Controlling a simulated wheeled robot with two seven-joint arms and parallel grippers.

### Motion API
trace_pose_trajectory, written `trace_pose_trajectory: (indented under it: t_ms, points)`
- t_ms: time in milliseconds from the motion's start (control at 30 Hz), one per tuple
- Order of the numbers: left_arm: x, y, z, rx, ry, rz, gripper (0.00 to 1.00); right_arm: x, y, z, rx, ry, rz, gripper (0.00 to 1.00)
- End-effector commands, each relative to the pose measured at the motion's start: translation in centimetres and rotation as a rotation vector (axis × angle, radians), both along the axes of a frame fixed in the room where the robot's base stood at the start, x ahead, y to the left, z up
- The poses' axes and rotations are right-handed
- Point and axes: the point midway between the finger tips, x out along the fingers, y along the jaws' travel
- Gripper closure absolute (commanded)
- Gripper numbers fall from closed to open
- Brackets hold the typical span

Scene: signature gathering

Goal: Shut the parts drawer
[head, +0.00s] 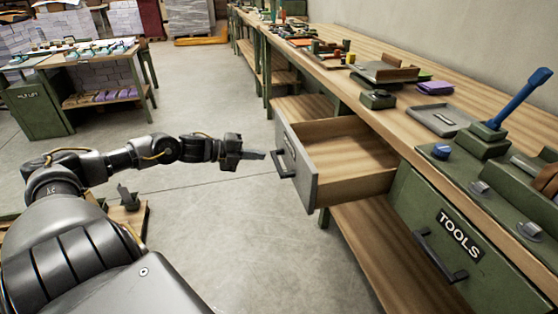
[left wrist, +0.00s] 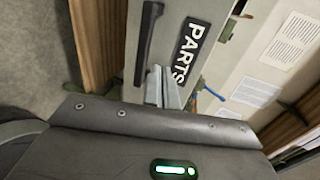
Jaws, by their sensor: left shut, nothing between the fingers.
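The parts drawer (head: 350,150) stands pulled out from under the long workbench, its inside bare wood. Its grey front panel (head: 306,181) has a dark bar handle (head: 283,163). In the left wrist view the front (left wrist: 168,25) carries the handle (left wrist: 148,40) and a black PARTS label (left wrist: 191,50). My left gripper (head: 262,155) is shut and empty, just in front of the panel near the handle. Its fingers (left wrist: 164,88) point at the panel in the left wrist view. I cannot tell whether they touch it. My right gripper is out of view.
A green TOOLS drawer (head: 453,240) with a dark handle is beside it at right. The wooden benchtop (head: 400,110) holds trays, blocks and a blue-handled tool (head: 521,98). A lower shelf (head: 370,245) lies beneath. The concrete floor (head: 225,225) in front of the drawer is clear.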

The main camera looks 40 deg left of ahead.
Motion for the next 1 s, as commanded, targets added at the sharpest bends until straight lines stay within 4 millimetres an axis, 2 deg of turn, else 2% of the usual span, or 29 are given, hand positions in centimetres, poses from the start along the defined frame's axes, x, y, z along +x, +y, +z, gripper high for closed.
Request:
trace_pose_trajectory:
  t_ms: [300,600,1000]
  points:
    - [2.8,-1.9,-0.9,-0.004,-0.003,0.002,1.00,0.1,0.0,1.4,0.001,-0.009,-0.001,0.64]
    - [5.3,-3.6,-1.9,-0.002,-0.002,0.001,1.00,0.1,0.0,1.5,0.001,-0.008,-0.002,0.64]
    - [6.0,-4.1,-2.3,0.000,0.001,0.001,1.00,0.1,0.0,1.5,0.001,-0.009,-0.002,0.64]
